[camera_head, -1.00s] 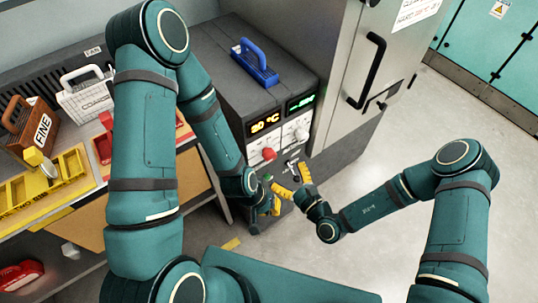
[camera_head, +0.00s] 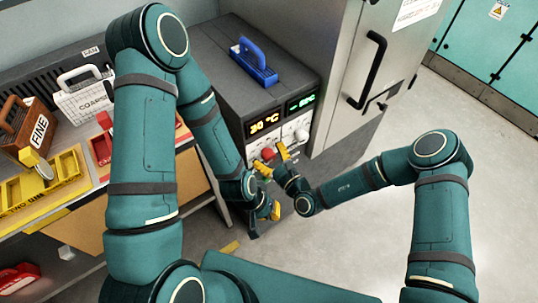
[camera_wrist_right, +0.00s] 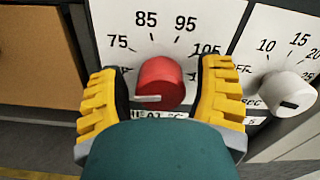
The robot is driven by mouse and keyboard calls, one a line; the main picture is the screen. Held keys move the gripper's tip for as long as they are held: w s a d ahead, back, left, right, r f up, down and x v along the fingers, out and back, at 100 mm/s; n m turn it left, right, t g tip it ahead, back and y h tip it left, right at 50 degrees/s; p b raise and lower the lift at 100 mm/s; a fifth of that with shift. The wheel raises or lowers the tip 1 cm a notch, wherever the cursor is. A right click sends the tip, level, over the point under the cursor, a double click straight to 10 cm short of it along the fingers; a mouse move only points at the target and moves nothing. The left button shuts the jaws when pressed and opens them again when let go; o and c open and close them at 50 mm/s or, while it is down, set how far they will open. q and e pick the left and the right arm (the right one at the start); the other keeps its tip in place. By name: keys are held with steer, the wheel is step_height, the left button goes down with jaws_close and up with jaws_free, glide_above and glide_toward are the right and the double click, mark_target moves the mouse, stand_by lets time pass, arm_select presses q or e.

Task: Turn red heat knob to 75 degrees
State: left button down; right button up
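The red heat knob (camera_wrist_right: 160,80) is on a white panel marked 75, 85, 95 and 105; its white pointer mark points left, below the 75 label. In the head view the red knob (camera_head: 268,154) is partly hidden by my right gripper (camera_head: 271,160). In the right wrist view my right gripper (camera_wrist_right: 161,75) is open, with one yellow finger on each side of the knob and gaps visible. My left gripper (camera_head: 268,211) hangs low in front of the dip unit; its finger opening is unclear. An orange display (camera_head: 264,123) appears to read 20 °C.
A white timer knob (camera_wrist_right: 288,94) sits right of the red knob. A bench with yellow bins (camera_head: 45,185) stands at the left, and a grey cabinet (camera_head: 345,70) at the right. Floor on the right is clear.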

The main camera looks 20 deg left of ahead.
steer(key=c, duration=0.8)
steer(key=shift+c, duration=0.2)
steer(key=shift+r+m+p, duration=0.1)
steer(key=shift+m+p, duration=0.3)
steer(key=shift+p, duration=0.05)
steer(key=m+p, duration=0.2)
steer(key=shift+m, duration=0.4)
steer(key=shift+m+p, duration=1.1)
steer(key=shift+m, duration=1)
